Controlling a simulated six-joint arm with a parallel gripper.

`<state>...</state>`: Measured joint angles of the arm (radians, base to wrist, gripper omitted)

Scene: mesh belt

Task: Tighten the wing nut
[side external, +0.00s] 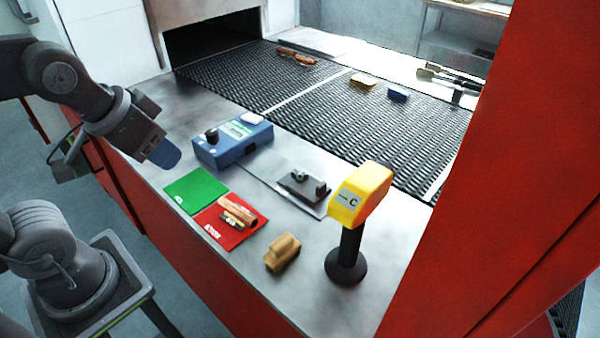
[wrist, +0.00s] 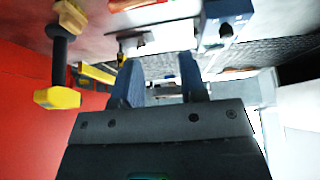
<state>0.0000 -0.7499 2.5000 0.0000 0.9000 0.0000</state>
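A small dark fixture (side external: 303,187) with short grey raised parts sits on a metal plate near the middle of the bench. It also shows past my fingers in the wrist view (wrist: 133,42). I cannot make out a wing nut clearly; one of those small parts may be it. My gripper (side external: 164,154) is left of the blue box, above the bench's left edge and well apart from the fixture. In the wrist view its two blue fingers (wrist: 158,80) stand apart with nothing visible between them.
A blue box (side external: 232,145) with a dark knob stands behind the green mat (side external: 196,190) and red mat (side external: 225,237). Wooden pieces (side external: 238,214) lie on the red mat. A tan block (side external: 282,252) and yellow-headed stand (side external: 360,195) are in front. The mesh belt (side external: 330,110) runs behind.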

